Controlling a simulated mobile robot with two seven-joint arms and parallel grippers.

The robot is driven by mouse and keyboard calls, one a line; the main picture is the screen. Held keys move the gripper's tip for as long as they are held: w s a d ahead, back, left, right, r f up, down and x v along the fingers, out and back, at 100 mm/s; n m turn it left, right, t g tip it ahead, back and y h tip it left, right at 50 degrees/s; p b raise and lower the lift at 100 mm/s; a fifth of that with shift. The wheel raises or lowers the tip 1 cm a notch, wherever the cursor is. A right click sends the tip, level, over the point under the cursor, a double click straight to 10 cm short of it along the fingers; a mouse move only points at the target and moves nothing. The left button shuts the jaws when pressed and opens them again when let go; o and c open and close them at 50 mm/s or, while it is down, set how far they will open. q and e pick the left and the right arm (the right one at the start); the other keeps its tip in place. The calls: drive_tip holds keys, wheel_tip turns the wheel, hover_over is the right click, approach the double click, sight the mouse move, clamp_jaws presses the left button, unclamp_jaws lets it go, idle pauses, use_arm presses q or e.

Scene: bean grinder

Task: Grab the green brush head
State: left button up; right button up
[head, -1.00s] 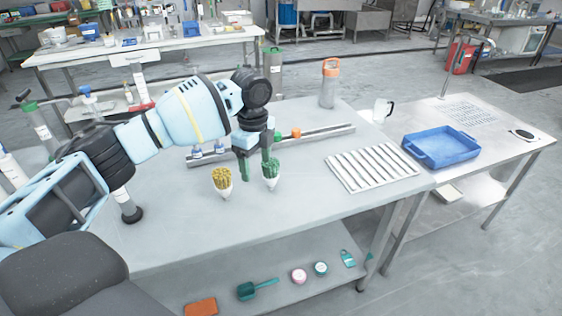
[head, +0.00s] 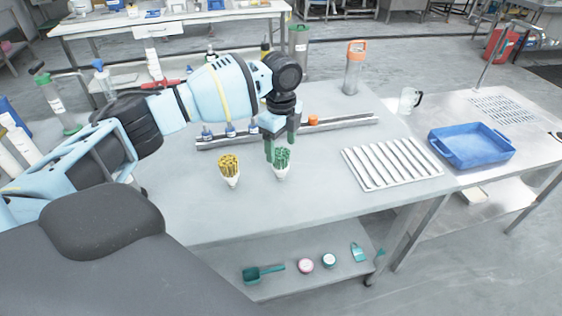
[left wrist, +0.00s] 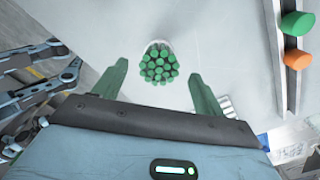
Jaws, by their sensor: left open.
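The green brush head (head: 282,161) has green bristles on a white base and stands on the grey table (head: 300,202). It also shows in the left wrist view (left wrist: 158,64), just beyond the fingertips and roughly centred between them. My left gripper (head: 280,145) is open and empty, directly above and behind the green brush head; its fingers show in the left wrist view (left wrist: 158,78). A yellow brush head (head: 229,168) stands to the left of the green one. My right gripper is not in view.
A metal rail (head: 345,128) with small coloured pieces lies behind the brush heads. A white slatted rack (head: 392,162) lies to the right. A clear bottle with an orange lid (head: 353,70) stands at the back. A blue tray (head: 471,147) sits on the side table.

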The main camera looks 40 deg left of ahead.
sight(280, 152)
use_arm(q)
drive_tip(key=shift+s+f, duration=0.1)
drive_tip(key=shift+f, duration=0.25)
wheel_tip(280, 152, down, 4)
drive_tip(key=shift+a+f, duration=0.1)
drive_tip(key=shift+f, duration=0.05)
drive_tip(key=c, duration=1.1)
drive_tip(key=shift+o, duration=0.2)
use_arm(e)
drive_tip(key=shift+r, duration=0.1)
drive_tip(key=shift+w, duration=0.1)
